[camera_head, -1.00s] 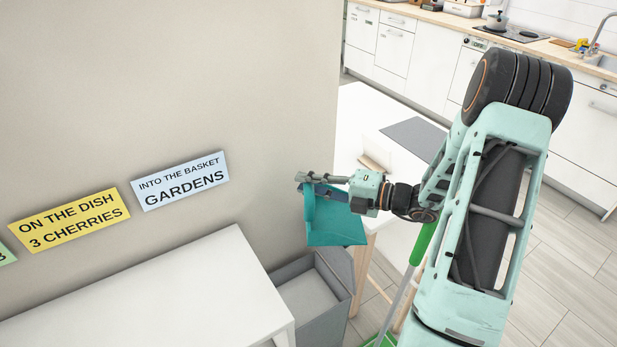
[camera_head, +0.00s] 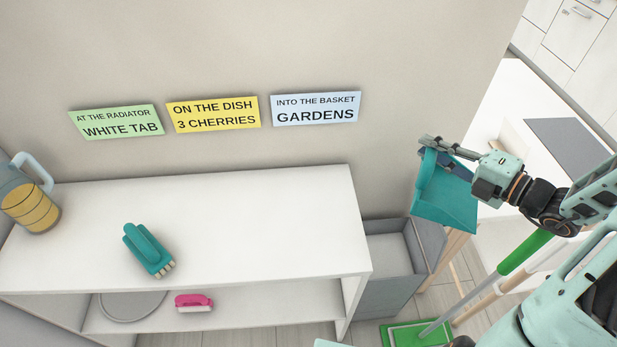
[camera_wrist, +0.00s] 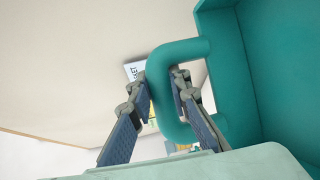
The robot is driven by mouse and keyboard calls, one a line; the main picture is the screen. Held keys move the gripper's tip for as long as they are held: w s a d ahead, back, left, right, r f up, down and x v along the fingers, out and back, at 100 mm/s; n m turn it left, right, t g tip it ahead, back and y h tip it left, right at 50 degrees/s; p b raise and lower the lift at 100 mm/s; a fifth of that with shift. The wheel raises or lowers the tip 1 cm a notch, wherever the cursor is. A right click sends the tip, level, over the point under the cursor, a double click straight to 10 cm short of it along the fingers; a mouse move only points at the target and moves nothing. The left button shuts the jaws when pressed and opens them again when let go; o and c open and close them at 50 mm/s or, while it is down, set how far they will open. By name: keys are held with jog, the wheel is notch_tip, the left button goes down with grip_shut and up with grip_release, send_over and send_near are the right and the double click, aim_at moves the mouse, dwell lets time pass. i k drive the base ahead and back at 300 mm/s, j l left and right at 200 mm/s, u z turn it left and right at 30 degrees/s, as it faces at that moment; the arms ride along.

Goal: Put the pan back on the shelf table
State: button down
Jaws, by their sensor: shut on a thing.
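The pan, a teal dustpan (camera_head: 446,203), hangs from my gripper (camera_head: 436,148) to the right of the shelf table, beside the wall's end. In the wrist view my gripper (camera_wrist: 160,95) has one finger on each side of the dustpan's looped handle and is shut on it. The dustpan's body (camera_wrist: 285,75) fills the right of that view. The white shelf table (camera_head: 260,220) stands against the wall at left and centre, with a top and a lower shelf.
A pink brush (camera_head: 194,302) and a grey round thing (camera_head: 130,305) are below. A grey bin (camera_head: 385,270) and green-handled mop (camera_head: 523,252) stand nearby. The tabletop's right half is clear.

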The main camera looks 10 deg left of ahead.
aim_at(272, 217)
jog(key=u, duration=1.25)
